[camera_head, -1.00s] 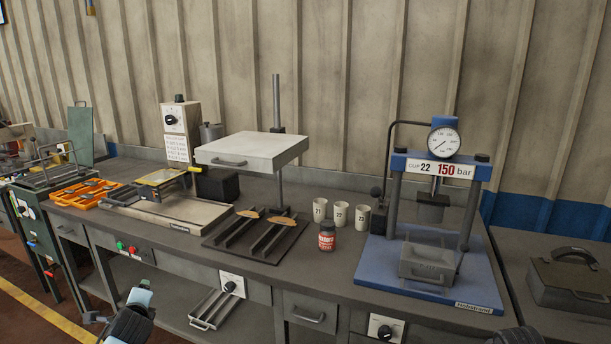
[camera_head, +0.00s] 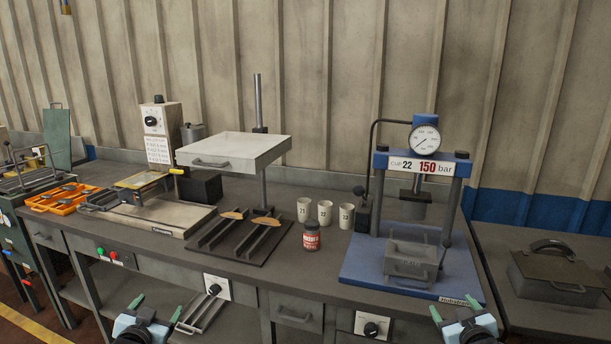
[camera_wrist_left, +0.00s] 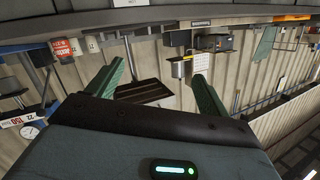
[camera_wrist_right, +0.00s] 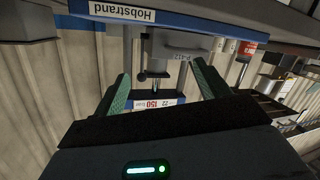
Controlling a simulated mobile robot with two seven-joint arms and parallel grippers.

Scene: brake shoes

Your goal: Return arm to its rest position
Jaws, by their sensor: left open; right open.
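My left gripper (camera_head: 155,309) is at the lower left of the head view, in front of the bench (camera_head: 250,278) and below its top. Its green fingers are apart and empty, as the left wrist view (camera_wrist_left: 160,85) also shows. My right gripper (camera_head: 462,310) is at the lower right of the head view, in front of the blue press (camera_head: 352,263). Its fingers are apart with nothing between them, and they show in the right wrist view (camera_wrist_right: 160,92). Neither gripper touches anything that I can see.
On the bench stand a metal box (camera_head: 411,262) on the press base, three cups (camera_head: 325,212), a red jar (camera_head: 311,237) and a dark rack (camera_head: 238,236) with two brown-topped pieces. A grey case (camera_head: 560,275) lies at right. An orange tray (camera_head: 62,198) is at left.

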